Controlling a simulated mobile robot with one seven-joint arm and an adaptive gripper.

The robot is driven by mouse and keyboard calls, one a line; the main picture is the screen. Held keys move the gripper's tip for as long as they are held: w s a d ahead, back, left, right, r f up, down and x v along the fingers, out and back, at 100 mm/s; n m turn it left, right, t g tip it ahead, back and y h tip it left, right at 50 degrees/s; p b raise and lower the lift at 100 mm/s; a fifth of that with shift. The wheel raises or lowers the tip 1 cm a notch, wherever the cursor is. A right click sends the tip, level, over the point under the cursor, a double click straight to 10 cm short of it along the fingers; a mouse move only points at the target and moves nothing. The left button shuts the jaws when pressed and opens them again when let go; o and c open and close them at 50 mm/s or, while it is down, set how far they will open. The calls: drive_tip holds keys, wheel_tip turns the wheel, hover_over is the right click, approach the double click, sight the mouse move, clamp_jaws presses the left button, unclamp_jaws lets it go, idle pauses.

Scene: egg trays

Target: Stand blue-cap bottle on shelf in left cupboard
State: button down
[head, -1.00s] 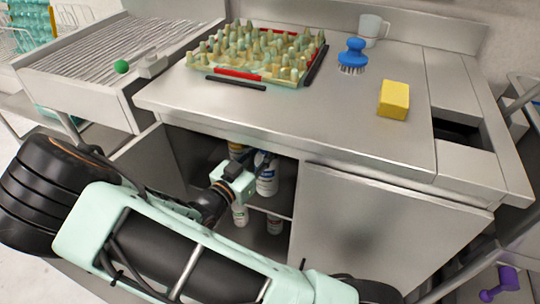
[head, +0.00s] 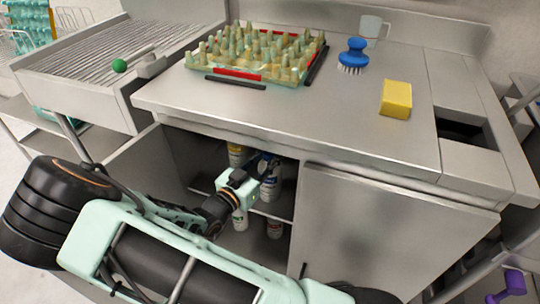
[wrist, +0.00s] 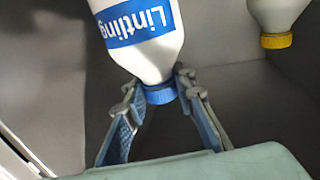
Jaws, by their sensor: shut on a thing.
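The blue-cap bottle is white with a blue label and fills the upper left of the wrist view (wrist: 140,35). My gripper (wrist: 158,86) is shut on it at the neck, with one finger on each side just by the blue cap. In the head view the bottle (head: 270,184) is inside the open cupboard, at shelf height, and my gripper (head: 257,172) reaches in from the left. The shelf (head: 272,209) is partly hidden by my arm. I cannot tell whether the bottle's base touches it.
A yellow-cap bottle (wrist: 278,22) stands apart from the held bottle, and also shows at the back of the cupboard (head: 236,155). Two bottles (head: 239,220) (head: 274,228) stand below the shelf. The cupboard's right door (head: 385,225) is shut. An egg tray (head: 210,72), brush and sponge lie on the counter.

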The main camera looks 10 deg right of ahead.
drive_tip(key=c, duration=2.1)
unclamp_jaws()
drive_tip(key=shift+f, duration=0.2)
drive_tip(key=o, duration=0.5)
drive_tip(key=shift+r, duration=0.1)
drive_tip(key=shift+r, duration=0.2)
drive_tip(key=p+v, duration=0.2)
drive_tip(key=v, duration=1)
drive_tip(key=shift+p, duration=0.3)
drive_tip(key=shift+w+a, duration=0.1)
